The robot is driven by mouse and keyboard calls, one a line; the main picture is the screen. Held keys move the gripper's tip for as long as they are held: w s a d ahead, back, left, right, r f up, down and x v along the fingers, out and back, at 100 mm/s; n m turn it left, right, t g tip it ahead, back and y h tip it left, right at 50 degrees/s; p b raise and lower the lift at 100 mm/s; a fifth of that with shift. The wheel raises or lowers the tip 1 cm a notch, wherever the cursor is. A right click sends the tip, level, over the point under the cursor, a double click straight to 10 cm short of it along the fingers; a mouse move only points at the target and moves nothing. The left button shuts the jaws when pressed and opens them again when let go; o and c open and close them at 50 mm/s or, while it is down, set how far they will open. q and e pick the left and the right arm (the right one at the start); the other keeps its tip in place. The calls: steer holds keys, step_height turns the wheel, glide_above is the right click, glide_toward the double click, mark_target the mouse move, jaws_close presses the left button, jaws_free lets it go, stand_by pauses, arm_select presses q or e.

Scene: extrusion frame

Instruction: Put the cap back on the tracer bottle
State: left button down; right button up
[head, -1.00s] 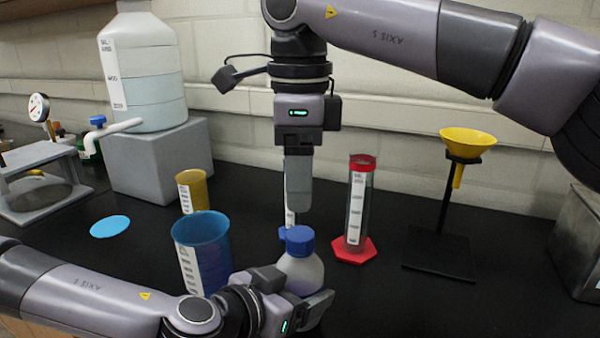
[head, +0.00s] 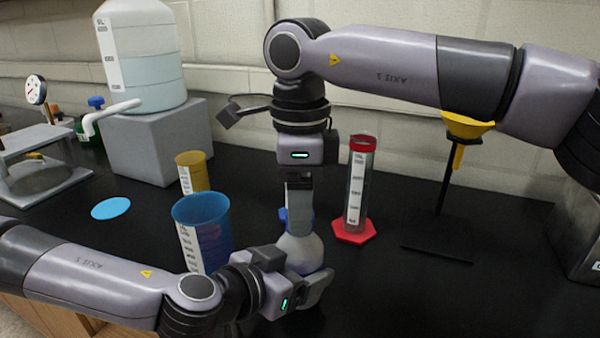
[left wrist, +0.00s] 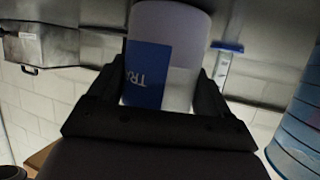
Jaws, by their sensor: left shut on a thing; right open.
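The tracer bottle (head: 301,251) is pale with a sloping shoulder and stands upright in the jaws of my left gripper (head: 308,283). Its blue label shows in the left wrist view (left wrist: 147,76), upside down, with dark jaws on both sides. My right gripper (head: 300,222) points straight down at the top of the bottle, jaws open. Its fingers cover the bottle's neck, so the blue cap is hidden and I cannot tell how it sits. A bit of blue shows just left of the fingers; I cannot tell what it belongs to.
A blue beaker (head: 203,235) stands close left of the left gripper, a yellow beaker (head: 193,170) behind it. A red-based cylinder (head: 352,226) stands right of the bottle. Farther right is a funnel stand (head: 440,240). A blue disc (head: 110,208) lies at left.

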steer(key=shift+f, duration=0.6)
steer(key=c, duration=1.1)
steer(key=shift+m, duration=0.9)
steer(key=o, duration=1.2)
steer(key=shift+o, duration=0.2)
steer(key=shift+r, duration=0.1)
step_height(320, 180, up, 12)
